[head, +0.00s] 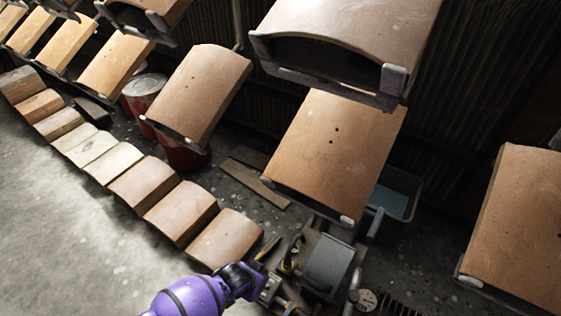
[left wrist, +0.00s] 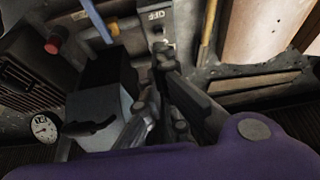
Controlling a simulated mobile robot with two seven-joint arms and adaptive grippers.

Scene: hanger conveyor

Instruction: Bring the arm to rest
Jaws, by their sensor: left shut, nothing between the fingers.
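My left arm is purple and comes in from the bottom of the head view. My left gripper (head: 270,287) is shut and empty, close beside the grey machine box (head: 328,260). In the left wrist view, the dark fingers (left wrist: 165,72) are together below a switch plate marked OFF (left wrist: 157,18). Whether they touch the machine cannot be told. My right gripper is in neither view.
Tan curved panels (head: 335,145) hang in a row overhead. Similar panels (head: 225,238) line the floor at left. Red drums (head: 182,153) and a blue-grey bin (head: 398,190) stand behind. A red button (left wrist: 53,45) and a dial (left wrist: 43,127) are near. The left floor is open.

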